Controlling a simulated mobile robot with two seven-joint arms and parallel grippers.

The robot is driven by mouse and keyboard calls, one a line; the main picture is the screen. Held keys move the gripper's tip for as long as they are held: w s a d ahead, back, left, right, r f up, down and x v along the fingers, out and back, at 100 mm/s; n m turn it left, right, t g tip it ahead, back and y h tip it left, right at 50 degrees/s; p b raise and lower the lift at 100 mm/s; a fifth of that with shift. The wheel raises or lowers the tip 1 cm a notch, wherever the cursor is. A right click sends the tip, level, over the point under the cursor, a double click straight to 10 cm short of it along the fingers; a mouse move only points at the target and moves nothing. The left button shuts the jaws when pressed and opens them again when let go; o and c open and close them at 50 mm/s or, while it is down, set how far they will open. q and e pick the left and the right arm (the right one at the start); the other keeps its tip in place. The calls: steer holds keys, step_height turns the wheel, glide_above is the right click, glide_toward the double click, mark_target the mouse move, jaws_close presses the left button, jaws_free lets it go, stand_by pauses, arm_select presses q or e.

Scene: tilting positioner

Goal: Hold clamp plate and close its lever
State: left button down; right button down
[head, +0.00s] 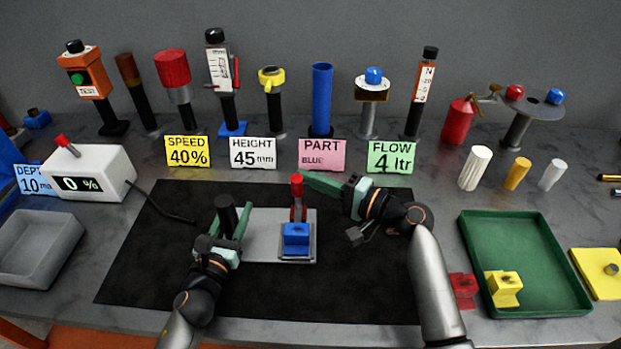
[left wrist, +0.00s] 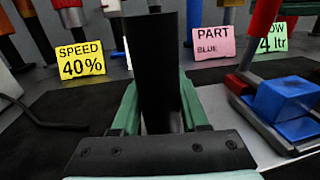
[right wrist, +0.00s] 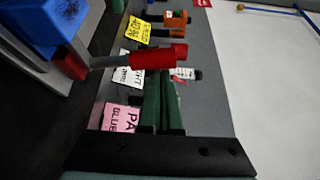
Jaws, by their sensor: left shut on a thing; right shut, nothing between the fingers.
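The grey clamp plate (head: 265,222) lies on the black mat, with a blue block (head: 296,235) at its right end. Its red-handled lever (head: 297,190) stands upright behind the block; the red handle also shows in the right wrist view (right wrist: 155,57). My left gripper (head: 232,222) is shut on the black post (head: 226,210) at the plate's left end; the post fills the jaws in the left wrist view (left wrist: 158,75). My right gripper (head: 310,181) is shut and empty, its fingertips close by the lever's red top. I cannot tell whether they touch it.
Label cards, such as the pink PART card (head: 322,155), stand behind the mat (head: 150,270), with a row of tools on stands behind them. A green tray (head: 540,275) holding a yellow block lies to the right. The mat's front is clear.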

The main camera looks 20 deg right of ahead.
steer(key=s+d, duration=0.4)
steer(key=d, duration=0.4)
steer(key=shift+s+d, duration=0.2)
steer(key=shift+d, duration=0.05)
steer(key=shift+f, duration=0.1)
